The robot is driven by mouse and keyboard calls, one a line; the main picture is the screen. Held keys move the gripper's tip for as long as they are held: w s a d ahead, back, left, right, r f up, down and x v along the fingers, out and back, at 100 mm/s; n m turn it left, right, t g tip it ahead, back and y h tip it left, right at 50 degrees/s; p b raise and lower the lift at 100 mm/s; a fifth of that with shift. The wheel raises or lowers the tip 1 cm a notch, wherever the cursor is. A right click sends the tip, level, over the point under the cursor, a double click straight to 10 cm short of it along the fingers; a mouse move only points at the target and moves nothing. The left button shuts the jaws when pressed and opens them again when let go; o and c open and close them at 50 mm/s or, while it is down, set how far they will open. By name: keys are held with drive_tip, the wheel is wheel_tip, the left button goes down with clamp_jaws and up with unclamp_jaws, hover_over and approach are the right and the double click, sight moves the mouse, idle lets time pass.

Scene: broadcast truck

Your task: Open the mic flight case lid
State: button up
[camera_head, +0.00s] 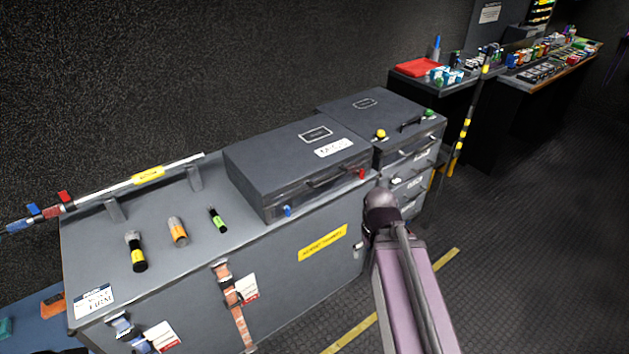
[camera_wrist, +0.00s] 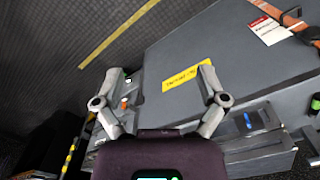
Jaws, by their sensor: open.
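The mic flight case (camera_head: 290,160) is a dark grey box with a white label on its lid, and it sits on the grey bench. Its lid is shut. A handle, a blue latch (camera_head: 287,211) and a red latch (camera_head: 361,174) show on its front. In the wrist view the case front (camera_wrist: 262,146) runs along the lower part, partly hidden behind my gripper. My gripper (camera_wrist: 160,86) is open and empty, its fingers spread wide, with the bench's yellow label (camera_wrist: 188,85) in view between them. In the head view my arm hides the fingers.
The bench (camera_head: 220,250) holds a yellow-black microphone (camera_head: 136,252), an orange one (camera_head: 178,232), a green one (camera_head: 218,219) and a boom pole (camera_head: 150,176). A drawer unit (camera_head: 400,125) stands right of the case. The floor (camera_head: 500,240) at right is open.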

drive_tip(key=shift+w+f, duration=0.1)
drive_tip(key=c, duration=0.3)
drive_tip(key=m+t+y+b, duration=0.85)
drive_tip(key=y+b, duration=0.45)
drive_tip(key=b, duration=0.3)
approach(333, 178)
drive_tip(key=d, duration=0.1)
drive_tip(key=s+d, duration=0.1)
drive_tip(key=d+n, duration=0.1)
drive_tip(key=shift+s+d, duration=0.1)
drive_tip(key=shift+s, duration=0.25)
drive_tip(key=b+x, duration=0.2)
drive_tip(key=x, duration=1.2)
